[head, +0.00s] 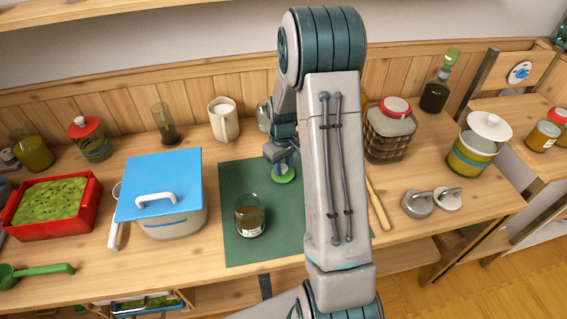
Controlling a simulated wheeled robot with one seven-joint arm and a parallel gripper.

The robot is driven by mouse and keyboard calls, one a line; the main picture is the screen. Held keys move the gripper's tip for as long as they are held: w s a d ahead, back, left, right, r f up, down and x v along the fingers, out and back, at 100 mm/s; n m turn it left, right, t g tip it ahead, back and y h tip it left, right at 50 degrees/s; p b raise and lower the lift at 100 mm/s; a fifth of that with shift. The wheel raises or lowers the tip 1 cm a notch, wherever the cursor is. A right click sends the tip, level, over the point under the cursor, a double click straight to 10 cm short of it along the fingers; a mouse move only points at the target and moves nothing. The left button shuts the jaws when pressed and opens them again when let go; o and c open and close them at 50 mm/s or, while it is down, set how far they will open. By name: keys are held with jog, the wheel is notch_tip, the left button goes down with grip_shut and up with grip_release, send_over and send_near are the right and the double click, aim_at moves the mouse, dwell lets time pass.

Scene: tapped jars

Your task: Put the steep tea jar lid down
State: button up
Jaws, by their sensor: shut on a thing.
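My gripper (283,160) points down over the back of the dark green mat (238,185), partly hidden by my arm. It is shut on a round green lid (284,175). I cannot tell whether the lid touches the mat or hangs just above it. An open glass jar (249,218) with dark contents and a pale label stands upright on the mat, in front and left of the lid.
A blue-lidded pot (165,215) and a red tray (90,205) of green stuff stand left. A white pitcher (223,120) stands behind the mat. Right of my arm are a red-lidded jar (390,130), a wooden stick (378,204) and metal weights (417,204). My arm hides the mat's right part.

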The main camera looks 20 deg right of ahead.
aim_at(283, 167)
jog(key=shift+f, duration=0.2)
jog(key=o, duration=1)
jog(key=shift+c, duration=0.2)
jog(key=shift+r, duration=0.1)
notch_tip(283, 167, up, 12)
jog(key=s+a+r+m+t, duration=0.1)
jog(key=s+a+r, duration=0.2)
jog(key=s, duration=0.4)
jog(key=s+a+r+m+t, duration=0.1)
jog(key=s+a+r, duration=0.1)
jog(key=s+a, duration=0.2)
jog(key=s+a+r+m+t, duration=0.1)
jog(key=s+a+r, duration=0.2)
jog(key=s, duration=0.8)
jog(key=shift+a+r+b, duration=0.15)
jog(key=shift+r+b, duration=0.2)
jog(key=shift+b, duration=0.05)
